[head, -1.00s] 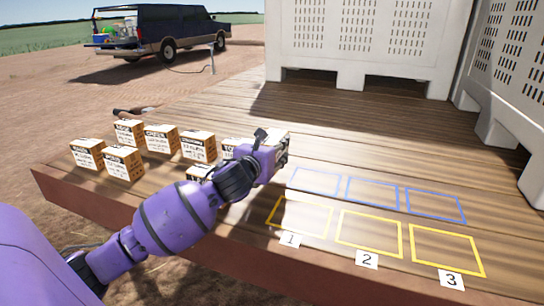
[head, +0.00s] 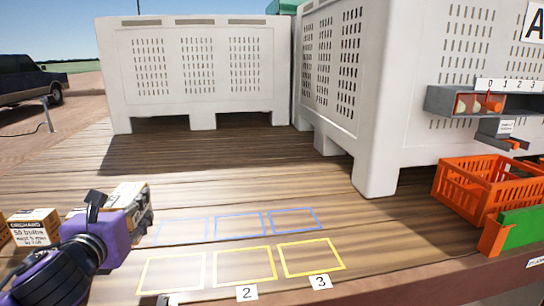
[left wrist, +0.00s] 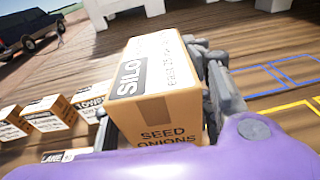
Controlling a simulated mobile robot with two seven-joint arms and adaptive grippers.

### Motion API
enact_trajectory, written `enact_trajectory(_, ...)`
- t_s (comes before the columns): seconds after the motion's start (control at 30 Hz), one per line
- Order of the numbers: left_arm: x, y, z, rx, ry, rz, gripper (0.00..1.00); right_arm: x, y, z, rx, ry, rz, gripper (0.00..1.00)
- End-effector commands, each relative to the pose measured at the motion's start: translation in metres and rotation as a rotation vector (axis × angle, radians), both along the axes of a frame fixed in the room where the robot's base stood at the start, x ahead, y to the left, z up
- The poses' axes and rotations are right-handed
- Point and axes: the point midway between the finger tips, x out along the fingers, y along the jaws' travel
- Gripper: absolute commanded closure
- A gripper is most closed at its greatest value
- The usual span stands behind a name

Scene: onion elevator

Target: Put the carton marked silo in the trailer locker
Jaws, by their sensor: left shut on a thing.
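My left gripper (head: 134,212) is shut on a cardboard carton (head: 126,193). In the left wrist view the carton (left wrist: 152,82) reads "SILO" on its white top and "SEED ONIONS" on its brown side. It sits between the fingers, somewhat tilted in that picture. In the head view the gripper and carton are at the lower left, beside the blue outlines; I cannot tell how far above the boards the carton is. I cannot make out which thing is the trailer locker. My right gripper is not in view.
An Orchard carton (head: 35,226) stands at the left; several more show in the left wrist view (left wrist: 50,113). Blue (head: 240,224) and numbered yellow outlines (head: 244,266) lie empty.

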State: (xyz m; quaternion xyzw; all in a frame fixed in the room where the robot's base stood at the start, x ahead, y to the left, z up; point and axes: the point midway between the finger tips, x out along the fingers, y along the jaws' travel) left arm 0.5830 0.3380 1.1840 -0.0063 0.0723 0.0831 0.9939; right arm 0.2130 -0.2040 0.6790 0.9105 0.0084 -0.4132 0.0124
Motion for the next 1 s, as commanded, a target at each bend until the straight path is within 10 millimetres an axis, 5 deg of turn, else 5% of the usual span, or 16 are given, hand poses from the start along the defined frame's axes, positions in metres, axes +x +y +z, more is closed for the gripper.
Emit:
enact_trajectory(0.23, -0.03, -0.076, -0.057, -0.015, -0.001, -0.107, 1.0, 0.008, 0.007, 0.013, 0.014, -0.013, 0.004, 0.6)
enact_trajectory(0.5, -0.068, -0.152, -0.091, -0.007, -0.003, -0.166, 1.0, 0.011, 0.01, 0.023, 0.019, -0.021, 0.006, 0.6)
enact_trajectory(0.67, -0.078, -0.169, -0.1, -0.001, -0.003, -0.171, 1.0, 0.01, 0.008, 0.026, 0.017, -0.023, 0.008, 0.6)
enact_trajectory(1.0, -0.08, -0.168, -0.104, -0.001, 0.0, -0.167, 1.0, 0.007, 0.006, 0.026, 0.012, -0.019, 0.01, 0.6)
